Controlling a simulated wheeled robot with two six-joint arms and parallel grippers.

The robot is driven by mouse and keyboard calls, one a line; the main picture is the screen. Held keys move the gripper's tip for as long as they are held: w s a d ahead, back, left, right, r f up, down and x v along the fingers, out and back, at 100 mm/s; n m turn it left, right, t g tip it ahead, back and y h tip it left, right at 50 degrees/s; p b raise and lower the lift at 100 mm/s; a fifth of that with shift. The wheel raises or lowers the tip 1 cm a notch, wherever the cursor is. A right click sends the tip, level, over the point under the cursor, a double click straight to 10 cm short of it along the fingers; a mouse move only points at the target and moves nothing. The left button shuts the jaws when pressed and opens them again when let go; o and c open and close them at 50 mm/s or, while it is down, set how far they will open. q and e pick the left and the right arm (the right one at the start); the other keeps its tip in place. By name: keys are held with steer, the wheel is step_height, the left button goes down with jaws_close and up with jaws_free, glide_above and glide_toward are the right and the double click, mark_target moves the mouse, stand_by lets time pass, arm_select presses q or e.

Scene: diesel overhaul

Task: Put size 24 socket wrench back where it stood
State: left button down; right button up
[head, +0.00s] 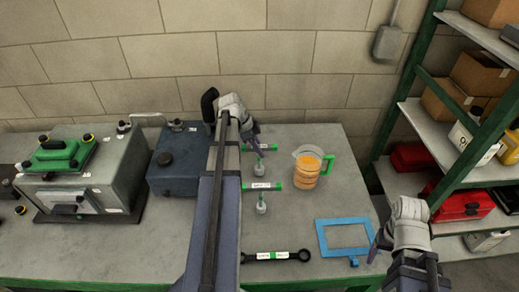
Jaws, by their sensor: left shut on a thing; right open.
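Two socket wrenches with green-ended T-handles and white labels are at the middle of the table, one behind the other: a nearer one (262,186) and a farther one (259,168). The label print is too small to read, so I cannot tell which is size 24. My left gripper (254,146) is at the farther wrench's handle and shut on it; the arm partly hides the handle's left side. I cannot tell whether its foot touches the table. My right gripper (376,248) is open and empty over the table's right front edge.
A jug (307,168) with orange contents and a green handle stands right of the wrenches. A blue frame (343,236) and a black ring spanner (277,256) lie in front. A blue-grey box (172,170) and grey machine (85,165) stand left. Green shelving (445,100) is right.

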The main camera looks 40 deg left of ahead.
arm_select(q)
steer(key=shift+f, duration=0.45)
steer(key=shift+c, duration=0.4)
jaws_free()
steer(key=shift+r, duration=0.1)
step_height(320, 180, up, 9)
steer(key=p, duration=0.8)
steer(key=shift+r+p, duration=0.1)
steer(key=shift+p, duration=0.3)
steer(key=shift+s, duration=0.15)
